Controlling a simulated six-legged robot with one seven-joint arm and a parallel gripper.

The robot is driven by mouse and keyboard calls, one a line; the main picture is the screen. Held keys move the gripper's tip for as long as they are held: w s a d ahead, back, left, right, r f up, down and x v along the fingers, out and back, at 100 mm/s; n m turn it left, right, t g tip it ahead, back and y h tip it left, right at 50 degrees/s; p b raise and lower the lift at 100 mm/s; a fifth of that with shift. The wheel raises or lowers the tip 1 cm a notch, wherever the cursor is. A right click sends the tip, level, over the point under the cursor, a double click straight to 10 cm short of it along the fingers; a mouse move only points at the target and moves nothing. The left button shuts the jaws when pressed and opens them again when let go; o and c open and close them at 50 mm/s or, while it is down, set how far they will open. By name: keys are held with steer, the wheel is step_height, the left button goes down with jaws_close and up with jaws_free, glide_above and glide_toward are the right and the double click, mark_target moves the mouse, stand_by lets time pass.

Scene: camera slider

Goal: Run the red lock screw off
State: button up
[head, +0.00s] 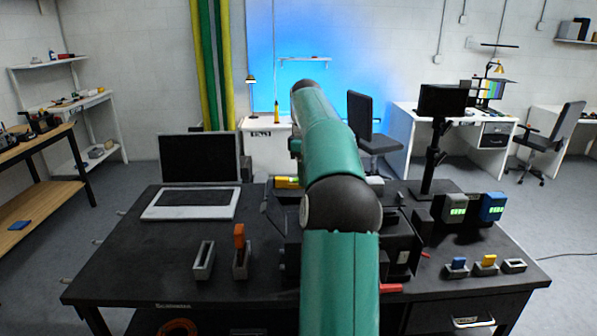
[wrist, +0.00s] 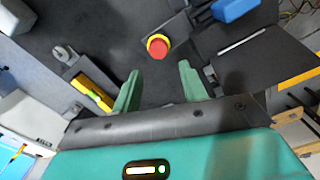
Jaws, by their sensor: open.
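A round red knob with a yellow collar (wrist: 158,46) sits on a dark mount in the wrist view. It is the only red round part there; I cannot tell for sure that it is the lock screw. My gripper (wrist: 159,69) is open and empty, its two green fingers spread apart. The knob shows just beyond the fingertips, roughly in line with the gap between them, and no contact is visible. In the head view my arm hides the gripper and the knob. A small red piece (head: 390,288) lies near the table's front, right of my arm.
The black table (head: 145,262) holds a laptop (head: 200,168), grey holders, one with an orange piece (head: 239,236), and a black monitor stand (head: 432,165). Boxes with green displays (head: 456,209) stand at right. A yellow level (wrist: 95,92) is left of the fingers. The table's front left is clear.

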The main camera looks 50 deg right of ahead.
steer(key=shift+s+d+f, duration=0.15)
steer(key=shift+s+d, duration=0.1)
steer(key=shift+s, duration=0.05)
step_height(320, 180, down, 4)
steer(key=shift+s+f, duration=0.1)
steer(key=shift+f, duration=0.05)
steer(key=m, duration=0.2)
steer(key=shift+a+m, duration=0.1)
steer(key=shift+m, duration=0.3)
steer(key=m, duration=1.5)
steer(key=shift+w+m, duration=0.2)
steer(key=shift+m, duration=0.1)
steer(key=m, duration=1.5)
steer(key=shift+f, duration=1.25)
